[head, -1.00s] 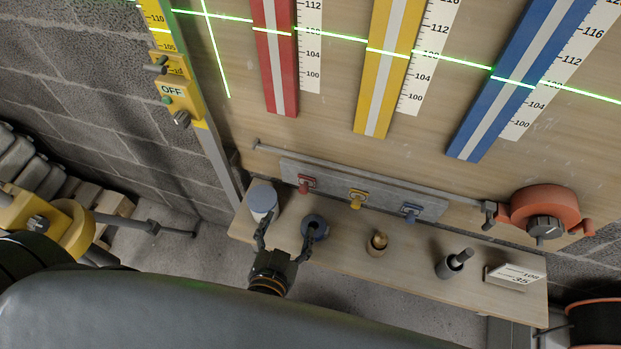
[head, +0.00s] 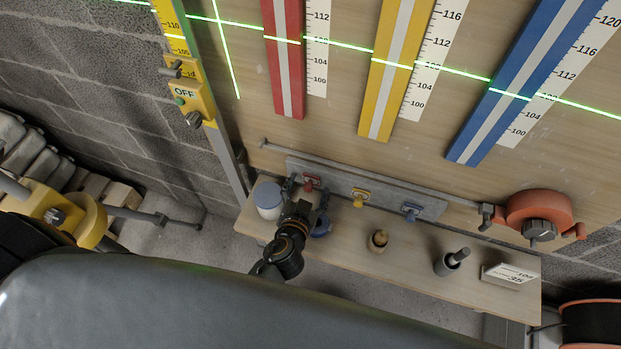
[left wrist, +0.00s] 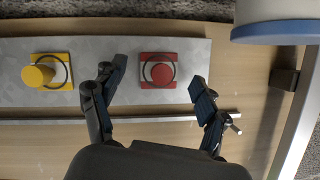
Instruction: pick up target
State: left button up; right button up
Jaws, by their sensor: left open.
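The task does not say which thing the target is. A red round piece on a red square base (left wrist: 157,71) lies between my left fingertips in the left wrist view, with a gap on each side. Its red top also shows in the head view (head: 311,181), partly hidden by my gripper. My left gripper (left wrist: 157,79) is open and empty over the grey plate (left wrist: 208,62). In the head view my left gripper (head: 307,189) reaches over the shelf to the plate's left end. My right gripper is not in view.
Yellow (head: 361,195) and blue (head: 412,210) pieces sit along the plate. A blue-lidded white jar (head: 268,199) stands close left of my gripper. A brass part (head: 378,240) and dark cup (head: 450,262) stand right.

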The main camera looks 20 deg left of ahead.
pick_arm(q)
jog(key=shift+w+f, duration=0.1)
jog(key=shift+w, duration=0.15)
jog(key=c, duration=1.1)
